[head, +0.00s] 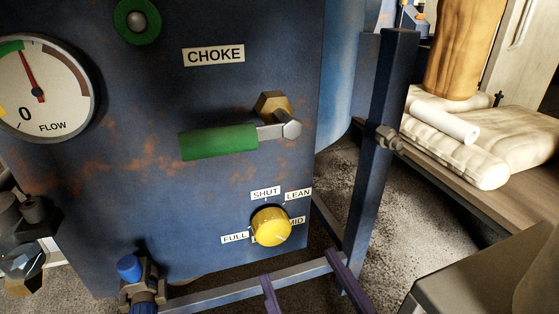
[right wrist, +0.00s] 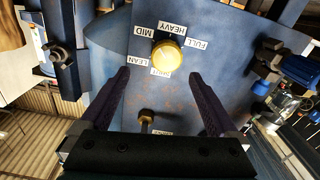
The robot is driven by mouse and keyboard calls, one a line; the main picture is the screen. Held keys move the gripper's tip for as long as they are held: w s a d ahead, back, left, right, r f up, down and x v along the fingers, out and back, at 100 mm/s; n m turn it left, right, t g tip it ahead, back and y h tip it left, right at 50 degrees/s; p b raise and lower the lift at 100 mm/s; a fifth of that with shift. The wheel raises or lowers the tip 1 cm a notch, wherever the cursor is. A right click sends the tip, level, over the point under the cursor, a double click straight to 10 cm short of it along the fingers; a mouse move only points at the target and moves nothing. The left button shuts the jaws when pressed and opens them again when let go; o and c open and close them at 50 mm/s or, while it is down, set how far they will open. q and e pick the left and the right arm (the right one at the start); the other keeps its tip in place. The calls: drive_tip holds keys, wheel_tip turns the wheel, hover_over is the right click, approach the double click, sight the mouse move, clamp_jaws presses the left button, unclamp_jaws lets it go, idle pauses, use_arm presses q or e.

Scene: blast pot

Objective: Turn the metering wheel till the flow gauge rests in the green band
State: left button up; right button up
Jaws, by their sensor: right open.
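The metering wheel is a yellow knob (head: 271,227) low on the blue panel, ringed by SHUT, LEAN, MID and FULL labels; another label is hidden behind it. In the right wrist view the knob (right wrist: 168,54) appears upside down with a HEAVY label too. The flow gauge (head: 60,97) is at the left, cut by the frame edge; its red needle points up and slightly left, close to the right end of the green band. My right gripper (head: 300,267) is open and empty, its purple fingers just below the knob; its fingertips (right wrist: 158,73) point toward it, apart from it. My left gripper is out of view.
A choke lever with a green grip (head: 219,142) sticks out above the knob. A blue post (head: 378,140) stands right of the panel. A blue-capped valve (head: 130,268) is at lower left. Pale sacks (head: 455,150) lie on a bench at right.

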sight(275, 238)
drive_tip(key=b+x, duration=0.1)
drive_tip(key=x, duration=0.1)
drive_tip(key=b+x, duration=0.2)
drive_tip(key=a+f+b+x, duration=0.1)
drive_tip(key=x, duration=0.2)
drive_tip(key=shift+s+b, duration=0.2)
drive_tip(key=shift+b, duration=0.15)
drive_tip(key=shift+a, duration=0.1)
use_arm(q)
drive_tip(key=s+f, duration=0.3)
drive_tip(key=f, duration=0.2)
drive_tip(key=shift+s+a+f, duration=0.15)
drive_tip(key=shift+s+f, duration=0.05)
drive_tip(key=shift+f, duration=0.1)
use_arm(e)
drive_tip(key=shift+w+r, duration=0.1)
